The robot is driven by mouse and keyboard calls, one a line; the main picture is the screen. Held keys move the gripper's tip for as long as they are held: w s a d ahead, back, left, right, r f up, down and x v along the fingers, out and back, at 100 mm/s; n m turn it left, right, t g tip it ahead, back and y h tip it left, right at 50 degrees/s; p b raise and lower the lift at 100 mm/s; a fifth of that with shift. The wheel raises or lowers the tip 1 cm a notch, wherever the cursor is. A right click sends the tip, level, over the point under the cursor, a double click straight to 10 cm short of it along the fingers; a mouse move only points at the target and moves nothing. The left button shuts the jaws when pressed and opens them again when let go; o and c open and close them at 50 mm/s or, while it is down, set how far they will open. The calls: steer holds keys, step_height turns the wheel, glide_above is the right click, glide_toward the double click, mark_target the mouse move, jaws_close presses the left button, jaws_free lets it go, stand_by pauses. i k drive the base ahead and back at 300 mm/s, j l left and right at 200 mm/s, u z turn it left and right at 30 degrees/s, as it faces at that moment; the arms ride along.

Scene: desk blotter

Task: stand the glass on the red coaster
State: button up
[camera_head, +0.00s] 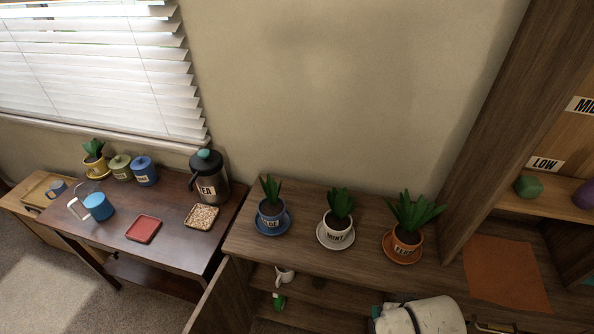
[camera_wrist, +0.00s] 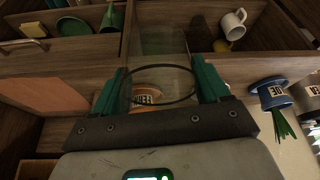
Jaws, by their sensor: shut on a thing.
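The clear glass (camera_wrist: 162,72) is between the two green fingers of my gripper (camera_wrist: 160,86) in the wrist view, with its dark round rim toward the camera. My gripper is shut on it. In the head view, the pale end of my arm (camera_head: 420,315) is at the bottom, in front of the shelf unit; I cannot make out the held glass there. The red coaster (camera_head: 143,229) lies flat on the dark desk at the left, near its front edge, with nothing on it. My gripper is far to the right of it.
Potted plants in blue (camera_head: 271,213), white (camera_head: 336,232) and orange (camera_head: 406,238) pots line the shelf top. An orange mat (camera_head: 505,272) lies right.

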mark_target(144, 229)
steer(key=i+j+u, duration=0.35)
steer(key=u, duration=0.15)
steer(key=i+j+u, duration=0.25)
steer(key=i+u, duration=0.25)
steer(key=i+j+u, duration=0.1)
steer(key=i+u, duration=0.35)
steer(key=k, duration=0.1)
